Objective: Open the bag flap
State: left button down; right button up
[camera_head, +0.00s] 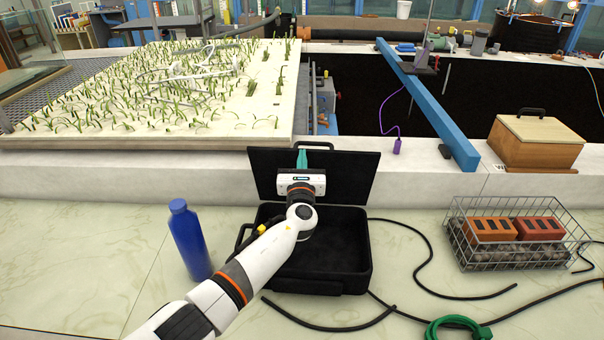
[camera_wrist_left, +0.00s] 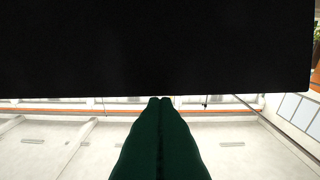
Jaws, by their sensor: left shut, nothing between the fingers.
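A black case-like bag (camera_head: 335,255) sits on the pale counter, its body open at the top. Its flap (camera_head: 350,175) stands raised at the back, tilted up from the body. My left gripper (camera_head: 301,151) is in front of the flap with its teal fingers together and empty, pointing up near the flap's upper edge. In the left wrist view the shut fingertips (camera_wrist_left: 160,99) meet the edge of the dark flap (camera_wrist_left: 150,45); I cannot tell whether they touch it. My left forearm hides part of the bag's inside. My right gripper is not in view.
A blue bottle (camera_head: 189,240) stands close left of the bag. Black cables (camera_head: 430,260) and a green coil (camera_head: 458,327) lie to the right. A wire basket (camera_head: 515,262) holds orange and red blocks. A wooden box (camera_head: 540,142) stands on the ledge behind.

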pick_arm(q)
jog(key=s+f, duration=0.1)
jog(key=s, duration=1)
jog(key=shift+s+f, duration=0.2)
jog(key=shift+f, duration=0.2)
